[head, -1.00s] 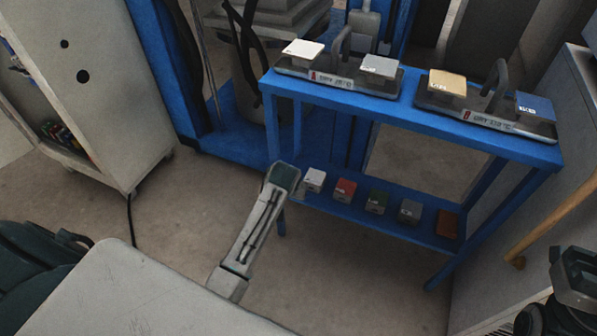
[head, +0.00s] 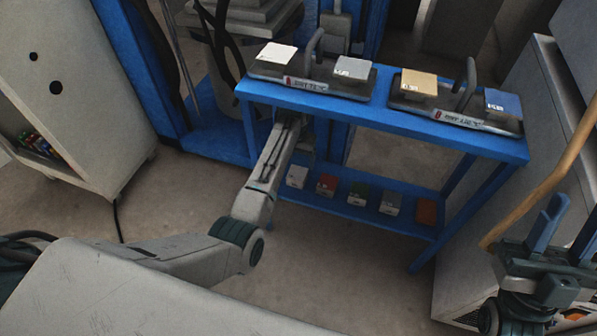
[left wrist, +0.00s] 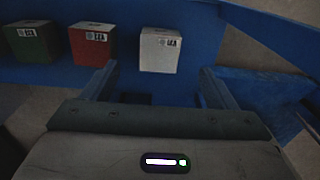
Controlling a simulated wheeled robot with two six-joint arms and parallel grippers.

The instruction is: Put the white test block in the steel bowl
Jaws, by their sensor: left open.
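The white test block (head: 297,177) sits at the left end of a row of blocks on the lower blue shelf. It also shows in the left wrist view (left wrist: 160,50), just beyond and between my fingertips. My left gripper (left wrist: 158,82) is open and empty, apart from the block. In the head view its fingers are hidden at the table's front edge. My right gripper (head: 566,232) is open and empty at the right, away from the table. I cannot make out a steel bowl in any view.
Beside the white block stand a red block (head: 327,186), a green block, a grey block and an orange-brown block. The blue table top (head: 388,110) above holds two dark trays with handles and coloured tiles. A wooden pole (head: 540,185) leans near my right gripper.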

